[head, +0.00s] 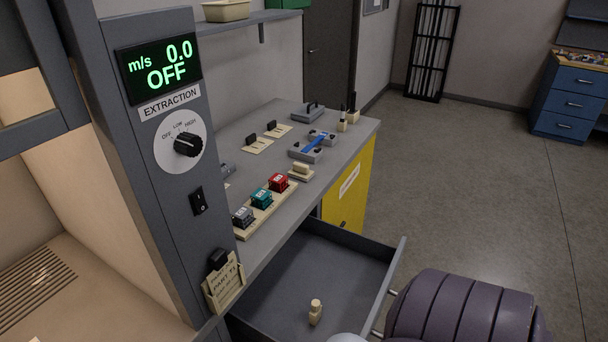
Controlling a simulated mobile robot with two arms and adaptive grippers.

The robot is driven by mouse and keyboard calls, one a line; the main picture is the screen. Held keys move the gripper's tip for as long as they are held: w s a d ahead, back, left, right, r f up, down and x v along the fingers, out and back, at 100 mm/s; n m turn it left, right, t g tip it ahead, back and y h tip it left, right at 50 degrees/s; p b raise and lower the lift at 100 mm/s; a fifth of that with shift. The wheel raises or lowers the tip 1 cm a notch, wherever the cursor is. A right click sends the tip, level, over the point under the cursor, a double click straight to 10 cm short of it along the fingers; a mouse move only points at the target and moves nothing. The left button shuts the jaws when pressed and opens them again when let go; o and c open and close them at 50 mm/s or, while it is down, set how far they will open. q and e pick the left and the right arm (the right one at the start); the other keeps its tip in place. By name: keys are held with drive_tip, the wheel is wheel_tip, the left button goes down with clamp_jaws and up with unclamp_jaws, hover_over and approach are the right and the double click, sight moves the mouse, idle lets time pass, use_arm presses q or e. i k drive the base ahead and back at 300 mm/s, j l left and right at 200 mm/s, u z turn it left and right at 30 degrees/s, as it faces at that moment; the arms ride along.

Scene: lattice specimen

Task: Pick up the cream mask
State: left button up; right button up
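Nothing in the head view is clearly marked as the cream mask, and several cream pieces show. A cream plate with a dark knob and lettering (225,285) hangs tilted at the foot of the grey post. Cream plates with dark handles (258,146) lie flat on the bench. A small upright cream piece (315,312) stands in the open drawer. I cannot tell which of these is the mask. Neither of my grippers is in view.
The drawer (275,265) is pulled out under the grey bench (230,140). A cream rack (262,212) holds grey, teal and red blocks. The extraction panel (160,75) reads OFF. A purple-grey ribbed form (465,305) fills the lower right. Floor (460,190) beyond is clear.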

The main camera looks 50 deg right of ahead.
sight(315, 314)
drive_tip(key=i+j+z, duration=0.1)
drive_tip(key=j+z, duration=0.15)
drive_tip(key=z, duration=0.15)
drive_tip(key=j+z, duration=0.2)
drive_tip(key=z, duration=0.2)
drive_tip(key=j+z, duration=0.35)
drive_tip(key=i+l, duration=0.05)
